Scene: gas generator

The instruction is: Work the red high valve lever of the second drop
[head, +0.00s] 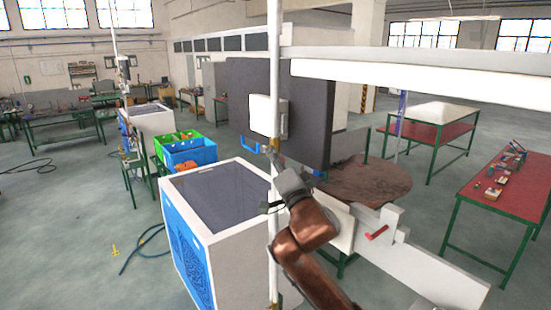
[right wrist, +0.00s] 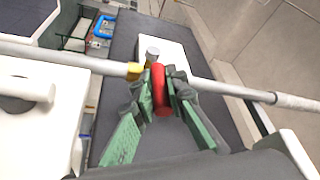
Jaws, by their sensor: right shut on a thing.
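The red lever (right wrist: 160,88) shows in the right wrist view, next to a brass-yellow valve body (right wrist: 134,71) on a long white pipe (right wrist: 60,60). My right gripper (right wrist: 163,82) is shut on the red lever, with one green-and-dark finger on each side. In the head view, my right gripper (head: 274,158) is at the vertical white pipe (head: 274,60), just below a pale box. The lever is too small and covered to make out there. My left gripper is not in view.
A pale box (head: 264,116) and a large dark panel (head: 308,120) stand right behind the pipe. A white-and-blue cabinet (head: 215,185) is to the left. A round brown table (head: 365,182) and a red-topped bench (head: 500,190) are to the right. Open floor lies at left.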

